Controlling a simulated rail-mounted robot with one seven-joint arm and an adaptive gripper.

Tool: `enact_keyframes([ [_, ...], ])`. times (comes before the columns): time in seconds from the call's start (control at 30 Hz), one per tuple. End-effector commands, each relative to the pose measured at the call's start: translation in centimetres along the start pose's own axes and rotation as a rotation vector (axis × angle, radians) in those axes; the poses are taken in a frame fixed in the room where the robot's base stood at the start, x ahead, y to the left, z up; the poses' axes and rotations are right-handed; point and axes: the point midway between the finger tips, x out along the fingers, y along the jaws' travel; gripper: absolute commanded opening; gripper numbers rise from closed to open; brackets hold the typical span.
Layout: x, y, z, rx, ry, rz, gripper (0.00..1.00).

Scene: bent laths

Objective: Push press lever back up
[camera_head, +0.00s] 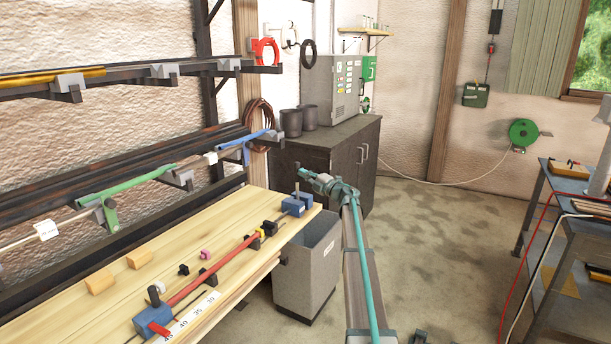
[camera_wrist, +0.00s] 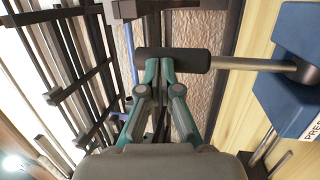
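The press lever, a pale metal rod with a black grip (camera_wrist: 172,61), lies across the wrist view. Its rod joins a blue press block (camera_wrist: 290,75) on the right, which carries a partly cut-off label. My gripper (camera_wrist: 160,68) has its teal fingers close together, with the tips at the black grip. The grip runs across both fingers, not between them; whether they touch it I cannot tell. In the head view my gripper (camera_head: 303,173) is above the far right end of the wooden bench (camera_head: 115,300), by blue blocks (camera_head: 293,207).
A red rod (camera_head: 213,276) lies along the bench among small clamps and blocks. Racks with laths (camera_head: 70,215) line the left wall. A grey bin (camera_head: 308,275) stands beside the bench, and a dark cabinet (camera_head: 335,150) behind.

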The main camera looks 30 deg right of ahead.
Motion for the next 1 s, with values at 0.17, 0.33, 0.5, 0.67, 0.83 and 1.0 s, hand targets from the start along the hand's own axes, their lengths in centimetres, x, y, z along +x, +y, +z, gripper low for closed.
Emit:
enact_keyframes([
  [0.17, 0.6, 0.4, 0.0, 0.001, 0.001, 0.006, 0.00],
  [0.33, -0.5, 0.7, -0.1, 0.002, 0.002, 0.007, 0.00],
  [0.5, -3.2, 1.0, -0.5, 0.001, 0.005, 0.004, 0.00],
  [0.67, -6.7, 1.3, -0.5, 0.001, 0.006, 0.003, 0.00],
  [0.83, -10.0, 2.0, -0.5, 0.001, 0.006, 0.003, 0.00],
  [1.0, -12.2, 2.5, -0.4, 0.002, 0.006, 0.003, 0.00],
])
